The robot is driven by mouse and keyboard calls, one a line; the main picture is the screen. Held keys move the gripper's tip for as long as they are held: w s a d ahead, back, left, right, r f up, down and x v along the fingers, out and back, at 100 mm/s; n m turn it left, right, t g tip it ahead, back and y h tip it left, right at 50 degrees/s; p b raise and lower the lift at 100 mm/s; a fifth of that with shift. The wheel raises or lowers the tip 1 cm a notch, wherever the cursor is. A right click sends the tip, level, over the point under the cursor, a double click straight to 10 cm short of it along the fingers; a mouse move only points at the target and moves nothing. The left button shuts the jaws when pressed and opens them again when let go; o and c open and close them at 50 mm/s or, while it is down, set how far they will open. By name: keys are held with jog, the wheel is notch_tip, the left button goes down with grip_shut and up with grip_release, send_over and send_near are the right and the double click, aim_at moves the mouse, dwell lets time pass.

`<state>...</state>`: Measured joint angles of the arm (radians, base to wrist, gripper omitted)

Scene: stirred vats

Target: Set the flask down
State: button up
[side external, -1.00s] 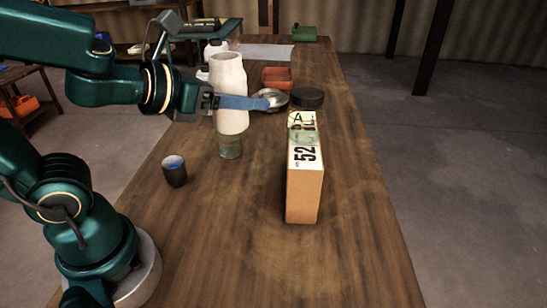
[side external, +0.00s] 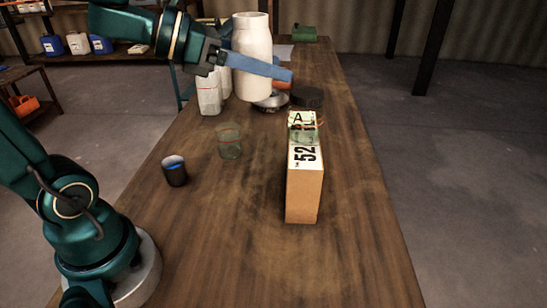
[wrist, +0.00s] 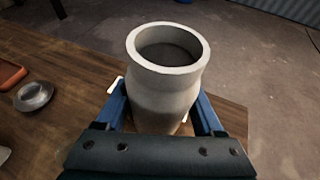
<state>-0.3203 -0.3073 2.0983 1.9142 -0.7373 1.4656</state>
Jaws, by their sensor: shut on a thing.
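A clear beaker with a red line (side external: 229,142) and a dark cup (side external: 174,171) stand on the wooden table (side external: 240,235). A tall box (side external: 304,190) carries another glass vessel (side external: 303,128). A metal dish (side external: 270,103) and black disc (side external: 307,97) lie behind. The front table is clear.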

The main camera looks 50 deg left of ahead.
jog(key=s+d+f+m+g+h, duration=0.1)
jog(key=d+f+m+g+h, duration=0.25)
jog(key=d+f, duration=0.6)
jog(key=d+f+m+g+h, duration=0.3)
jog(key=d+f+m, duration=0.1)
jog(key=d, duration=1.1)
jog(key=shift+s+d+f, duration=0.1)
jog(key=shift+f, duration=2.3)
jog(key=shift+s+d+f, duration=0.1)
jog(key=shift+f, duration=2.25)
jog(key=shift+f, duration=0.55)
jog(key=o, duration=1.3)
jog(key=shift+o, duration=0.2)
